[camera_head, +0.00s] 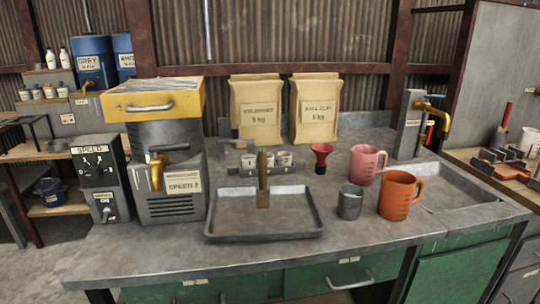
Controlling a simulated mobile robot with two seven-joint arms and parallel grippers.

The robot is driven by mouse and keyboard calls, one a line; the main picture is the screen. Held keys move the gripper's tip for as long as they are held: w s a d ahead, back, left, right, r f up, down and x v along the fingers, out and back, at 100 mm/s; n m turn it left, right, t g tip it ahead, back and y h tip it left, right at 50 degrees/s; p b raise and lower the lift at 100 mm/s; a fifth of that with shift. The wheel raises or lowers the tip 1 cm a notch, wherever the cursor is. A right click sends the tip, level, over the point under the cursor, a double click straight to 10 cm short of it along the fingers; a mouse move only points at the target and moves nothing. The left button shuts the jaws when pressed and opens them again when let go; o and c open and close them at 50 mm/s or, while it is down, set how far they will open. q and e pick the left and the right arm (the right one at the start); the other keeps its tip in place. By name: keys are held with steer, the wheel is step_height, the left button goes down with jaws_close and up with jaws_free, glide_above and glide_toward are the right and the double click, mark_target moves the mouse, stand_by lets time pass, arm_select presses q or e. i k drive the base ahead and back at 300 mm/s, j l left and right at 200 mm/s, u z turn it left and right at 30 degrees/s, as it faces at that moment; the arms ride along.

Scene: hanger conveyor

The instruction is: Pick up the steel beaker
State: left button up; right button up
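The steel beaker (350,202) is a small grey metal cup. It stands upright on the grey worktop, between the metal tray on its left and the orange mug on its right. Nothing covers it. Neither of my grippers shows in the head view.
An orange mug (398,196) and a pink mug (366,165) stand close to the beaker. A red funnel (320,156), paper bags (258,110) and a brass tap (432,113) stand behind. The worktop front (345,245) is clear.

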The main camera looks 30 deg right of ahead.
mark_target(350, 203)
steer(key=z, duration=2)
steer(key=i+l+u, duration=0.1)
